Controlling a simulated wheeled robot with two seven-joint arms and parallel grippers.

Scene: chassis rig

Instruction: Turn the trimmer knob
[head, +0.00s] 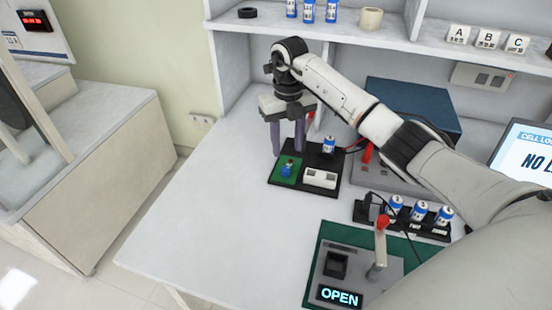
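A small blue knob with a red top (287,170) stands on a green board (278,178) at the left of a black base plate (306,188); it appears to be the trimmer knob. My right gripper (288,152) points down just above and behind the knob. Its two purple fingers are apart, with nothing visible between them. I cannot tell how far the fingertips are from the knob. My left gripper is not in view.
A white block (320,178) and a blue-white cell (329,145) share the base plate. A red-knobbed lever (382,224) stands on a panel with an "OPEN" display (340,295). Several cells (420,210) sit in a black holder. The table's left part (215,220) is clear.

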